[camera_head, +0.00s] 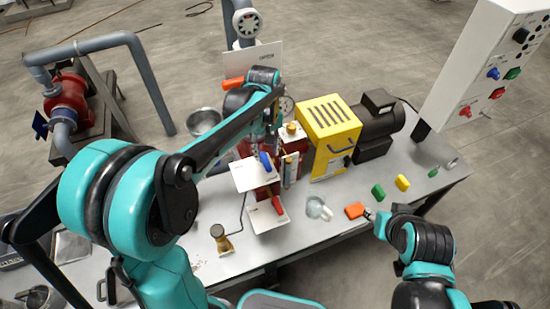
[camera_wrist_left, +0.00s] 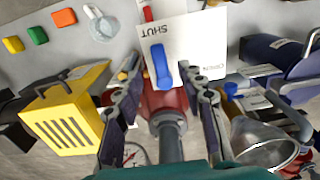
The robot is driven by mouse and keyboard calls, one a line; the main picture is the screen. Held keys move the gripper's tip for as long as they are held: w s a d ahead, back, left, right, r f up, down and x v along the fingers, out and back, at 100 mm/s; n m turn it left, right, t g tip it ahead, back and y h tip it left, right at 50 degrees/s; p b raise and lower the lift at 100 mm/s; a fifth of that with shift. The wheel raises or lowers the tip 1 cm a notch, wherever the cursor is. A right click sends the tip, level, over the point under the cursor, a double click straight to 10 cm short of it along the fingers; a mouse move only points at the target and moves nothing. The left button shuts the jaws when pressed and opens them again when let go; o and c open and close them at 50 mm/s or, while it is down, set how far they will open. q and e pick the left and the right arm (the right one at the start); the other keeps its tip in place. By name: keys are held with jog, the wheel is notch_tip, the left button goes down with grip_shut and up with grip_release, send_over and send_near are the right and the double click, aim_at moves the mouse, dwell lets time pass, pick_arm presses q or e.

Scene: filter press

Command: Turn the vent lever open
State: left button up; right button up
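A blue lever (camera_head: 265,161) sits at a white plate (camera_head: 247,177). In the left wrist view the blue lever (camera_wrist_left: 161,66) points toward the word SHUT on the plate (camera_wrist_left: 195,40); the word OPEN is to the right. My left gripper (camera_wrist_left: 160,76) is open, its fingers on either side of the blue lever with gaps visible; their depth relative to it is unclear. In the head view my left gripper (camera_head: 270,140) is partly hidden above the lever. My right gripper (camera_head: 370,214) is beside an orange block (camera_head: 354,210); its finger state is unclear.
A red lever (camera_head: 278,205) on a lower white plate (camera_head: 262,222) is close in front. An orange lever (camera_head: 233,83) is behind my left arm. A yellow guard (camera_head: 329,125) stands to the right. Green and yellow blocks (camera_head: 402,183) lie on the table's right side.

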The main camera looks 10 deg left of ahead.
aim_at(267, 164)
pick_arm(q)
notch_tip(267, 164, down, 6)
jog(key=shift+r+b, duration=0.1)
jog(key=shift+b, duration=0.6)
jog(key=shift+w, duration=0.1)
grip_shut()
